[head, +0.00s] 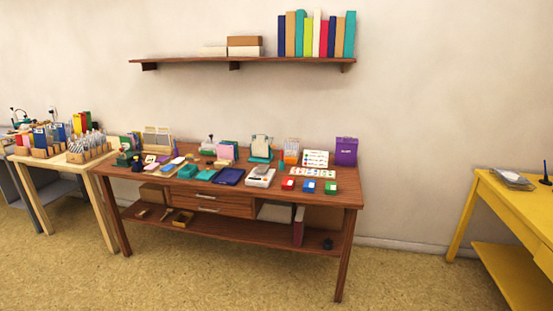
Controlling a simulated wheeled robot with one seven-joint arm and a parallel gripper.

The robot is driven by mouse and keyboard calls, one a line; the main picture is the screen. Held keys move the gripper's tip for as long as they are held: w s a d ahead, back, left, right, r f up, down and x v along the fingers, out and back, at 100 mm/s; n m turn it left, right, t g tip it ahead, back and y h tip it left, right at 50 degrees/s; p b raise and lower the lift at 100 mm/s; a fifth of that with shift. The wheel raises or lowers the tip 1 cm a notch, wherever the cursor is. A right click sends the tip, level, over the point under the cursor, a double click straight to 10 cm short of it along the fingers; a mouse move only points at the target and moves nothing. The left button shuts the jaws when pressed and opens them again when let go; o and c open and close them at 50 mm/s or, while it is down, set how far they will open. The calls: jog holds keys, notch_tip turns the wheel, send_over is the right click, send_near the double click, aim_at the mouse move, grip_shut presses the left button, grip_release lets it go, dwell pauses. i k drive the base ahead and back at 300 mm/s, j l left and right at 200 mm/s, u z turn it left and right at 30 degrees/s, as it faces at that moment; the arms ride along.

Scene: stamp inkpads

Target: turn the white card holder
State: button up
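I cannot tell for sure which thing is the white card holder. A pale upright holder (291,146) with cards stands at the back right of the brown table. Just right of it is a white upright board (316,158) with small coloured marks. A teal stand (261,149) holding a pale sheet is to its left. My gripper is not in view.
The brown table (341,198) is crowded. Red, blue and green inkpads (309,186) sit near its front right, and a purple box (346,151) at the back right. A wall shelf (200,61) hangs above. A yellow table (505,199) is at right, with open floor between.

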aim_at(206, 149)
jog(key=i+l, duration=0.1)
jog(key=i, duration=0.45)
jog(key=i+l, duration=0.1)
jog(key=i, duration=0.4)
jog(key=i+l, duration=0.1)
jog(key=i, duration=0.45)
jog(key=i+j+u, duration=0.25)
jog(key=i+u, duration=0.2)
jog(key=i, duration=0.25)
jog(key=i+u, duration=0.45)
jog(key=i, duration=0.3)
jog(key=i+l+u, duration=0.4)
jog(key=i, duration=0.3)
jog(key=i+u, duration=0.2)
jog(key=i, duration=0.25)
jog(key=i+l+u, duration=0.2)
jog(key=i, duration=0.25)
jog(key=j, duration=0.05)
